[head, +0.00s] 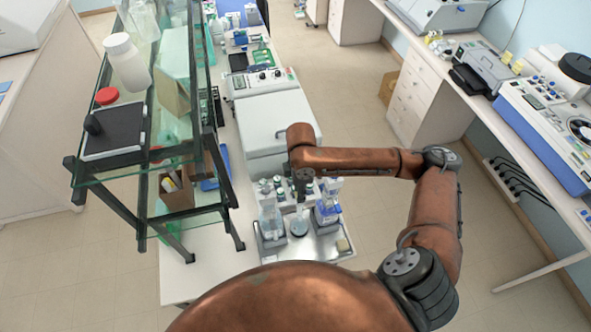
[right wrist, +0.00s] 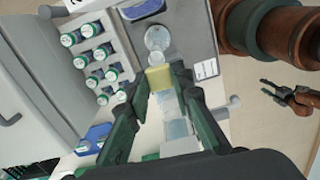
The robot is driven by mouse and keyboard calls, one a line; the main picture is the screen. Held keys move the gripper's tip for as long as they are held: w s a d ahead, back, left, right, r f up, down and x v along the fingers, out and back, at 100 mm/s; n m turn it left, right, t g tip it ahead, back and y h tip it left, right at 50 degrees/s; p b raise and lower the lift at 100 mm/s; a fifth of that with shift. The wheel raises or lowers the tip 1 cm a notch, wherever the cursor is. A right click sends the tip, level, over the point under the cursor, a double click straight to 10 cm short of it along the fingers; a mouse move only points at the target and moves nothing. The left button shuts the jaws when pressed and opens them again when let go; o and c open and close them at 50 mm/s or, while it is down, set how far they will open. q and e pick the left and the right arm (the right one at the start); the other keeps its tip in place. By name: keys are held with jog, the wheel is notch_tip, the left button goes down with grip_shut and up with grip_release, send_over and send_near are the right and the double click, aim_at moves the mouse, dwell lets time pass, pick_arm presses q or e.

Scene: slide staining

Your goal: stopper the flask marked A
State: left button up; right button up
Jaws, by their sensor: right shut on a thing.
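My right gripper (head: 302,197) points down over the tray. In the right wrist view its fingers (right wrist: 159,80) are closed on a small pale yellow thing that looks like a stopper (right wrist: 158,77). A flask (head: 299,226) with a pale bluish bottom stands on the tray just below the gripper. It also shows in the right wrist view (right wrist: 157,38), its mouth close to the yellow thing. I cannot tell whether they touch. No letter A is readable. In the right wrist view, my left gripper (right wrist: 270,89) seems to show small at the right edge; its jaw state is unclear.
Clear bottles stand close on both sides of the flask, left (head: 270,222) and right (head: 327,210). A rack of green-capped vials (right wrist: 90,55) is behind. A glass shelf unit (head: 150,172) rises at left.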

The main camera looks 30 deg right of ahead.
jog(key=shift+w+d+r+n, duration=0.1)
jog(key=shift+w+r+n, duration=0.2)
jog(key=shift+r, duration=0.1)
jog(key=shift+s+f+b, duration=0.1)
jog(key=shift+f+b, duration=0.3)
jog(key=shift+d+f+b, duration=0.1)
jog(key=shift+f+b, duration=0.15)
jog(key=shift+b, duration=0.1)
jog(key=shift+f+b, duration=0.3)
jog(key=shift+b, duration=0.1)
notch_tip(320, 180, down, 2)
jog(key=b, duration=0.3)
jog(key=shift+f, duration=0.75)
pick_arm(q)
jog(key=s+f, duration=0.1)
jog(key=f, duration=0.2)
jog(key=s+f, duration=0.1)
jog(key=shift+s+a+f, duration=0.1)
jog(key=shift+s+f, duration=0.15)
jog(key=shift+s, duration=0.1)
